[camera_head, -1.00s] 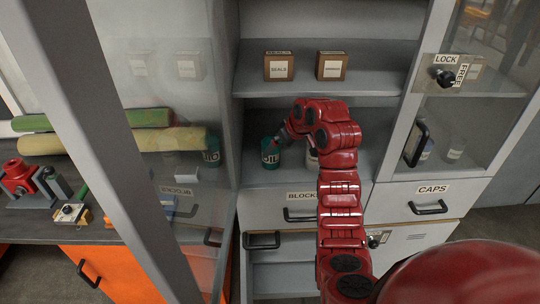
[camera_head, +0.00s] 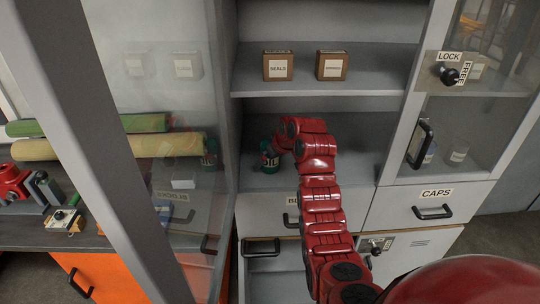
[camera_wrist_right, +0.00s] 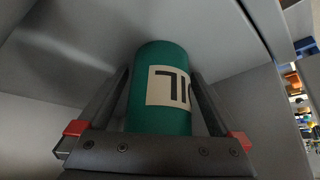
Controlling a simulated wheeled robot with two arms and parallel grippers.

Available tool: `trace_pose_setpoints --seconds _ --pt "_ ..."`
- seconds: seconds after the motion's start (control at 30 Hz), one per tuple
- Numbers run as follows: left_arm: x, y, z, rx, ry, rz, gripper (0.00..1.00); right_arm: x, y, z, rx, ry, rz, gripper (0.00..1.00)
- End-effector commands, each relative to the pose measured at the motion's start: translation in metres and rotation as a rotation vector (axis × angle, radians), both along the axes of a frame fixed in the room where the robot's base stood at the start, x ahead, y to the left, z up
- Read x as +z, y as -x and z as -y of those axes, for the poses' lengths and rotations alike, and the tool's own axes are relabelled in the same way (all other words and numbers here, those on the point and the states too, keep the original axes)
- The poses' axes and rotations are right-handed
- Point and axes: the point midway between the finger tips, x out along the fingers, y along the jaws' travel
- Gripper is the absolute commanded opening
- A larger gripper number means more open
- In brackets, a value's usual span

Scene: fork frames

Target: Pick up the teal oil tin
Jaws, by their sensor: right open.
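The teal oil tin (camera_head: 268,162) stands on the middle cabinet shelf at its left end, partly hidden by my right gripper (camera_head: 274,149). In the right wrist view the tin (camera_wrist_right: 160,62) is upright between my two open fingers, with a pale label showing part of its lettering. The fingers lie on either side of the tin, and its lower part is hidden behind the gripper body. I cannot tell whether a finger touches it. My left gripper is not in view.
The shelf above holds two brown boxes (camera_head: 278,66). An open glass door (camera_head: 160,100) stands to the left of the shelf. The closed glass door (camera_head: 500,110) on the right carries a black handle. Drawers, one labelled CAPS (camera_head: 433,205), lie below.

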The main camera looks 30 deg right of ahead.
Motion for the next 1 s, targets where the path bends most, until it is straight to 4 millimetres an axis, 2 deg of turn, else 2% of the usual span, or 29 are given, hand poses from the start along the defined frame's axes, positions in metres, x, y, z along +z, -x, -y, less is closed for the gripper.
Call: trace_pose_setpoints --seconds 0.1,0.67,1.0 --pt "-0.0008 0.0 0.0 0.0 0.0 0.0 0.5 0.0 0.0 0.0002 -0.001 0.001 0.001 1.0" --pt "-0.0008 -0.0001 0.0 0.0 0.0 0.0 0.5 0.0001 0.0001 0.0003 -0.001 -0.001 0.001 0.0" --pt "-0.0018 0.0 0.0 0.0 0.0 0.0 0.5 0.0016 -0.0002 0.0004 -0.001 0.001 0.002 0.0"
